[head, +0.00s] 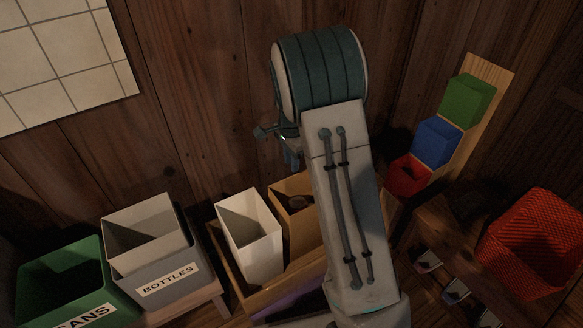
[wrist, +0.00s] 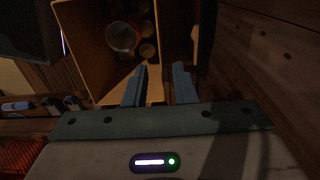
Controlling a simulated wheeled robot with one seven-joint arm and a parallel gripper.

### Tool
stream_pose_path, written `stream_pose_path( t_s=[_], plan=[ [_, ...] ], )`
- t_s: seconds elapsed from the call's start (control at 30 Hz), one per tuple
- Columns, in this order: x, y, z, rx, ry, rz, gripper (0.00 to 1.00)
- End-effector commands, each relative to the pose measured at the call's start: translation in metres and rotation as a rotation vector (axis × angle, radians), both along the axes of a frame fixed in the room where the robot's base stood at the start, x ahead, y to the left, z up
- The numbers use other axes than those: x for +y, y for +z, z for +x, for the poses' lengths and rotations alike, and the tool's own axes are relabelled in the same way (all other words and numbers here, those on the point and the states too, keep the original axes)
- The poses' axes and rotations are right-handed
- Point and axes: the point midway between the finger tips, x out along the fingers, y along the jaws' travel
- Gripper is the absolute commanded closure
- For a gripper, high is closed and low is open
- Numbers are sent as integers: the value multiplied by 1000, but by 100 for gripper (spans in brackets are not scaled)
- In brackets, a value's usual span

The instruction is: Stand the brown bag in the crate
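The brown bag (head: 291,187) is upright and open-topped, right of a white bag (head: 262,262). My arm covers its right part. In the wrist view the brown bag (wrist: 85,52) is seen from above, with several round things inside. A low wooden crate (head: 221,250) shows around the bases of both bags; whether the brown bag's base is inside it is hidden. My gripper (wrist: 160,68) is at one edge of the brown bag, fingers apart on either side of its rim line; contact cannot be told. In the head view my gripper (head: 292,160) is mostly behind my arm.
A grey BOTTLES bin (head: 165,272) and green CANS bin (head: 62,285) stand at left. A red lattice basket (head: 535,245) stands at right. Green (head: 467,98), blue (head: 437,142) and red (head: 408,177) blocks sit on a slanted plank. A wooden wall is close behind.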

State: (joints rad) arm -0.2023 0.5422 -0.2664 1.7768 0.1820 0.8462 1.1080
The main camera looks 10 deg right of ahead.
Motion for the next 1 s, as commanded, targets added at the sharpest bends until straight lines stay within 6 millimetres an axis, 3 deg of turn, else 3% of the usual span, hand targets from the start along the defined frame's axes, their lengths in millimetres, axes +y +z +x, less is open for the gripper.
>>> stream_pose_path(
  t_s=[0.03, 0.23, 0.37, 0.47, 0.7, 1.0],
  plan=[
    [0, 12, 0, -1, 0, 0, 76],
    [0, 29, -1, -1, 4, 1, 76],
    [0, 43, -15, -6, 67, 14, 76],
    [0, 63, -39, -19, 180, 30, 76],
    [4, 107, -125, -60, 574, 45, 76],
    [5, 126, -230, -94, 1056, -14, 76]
  ],
)
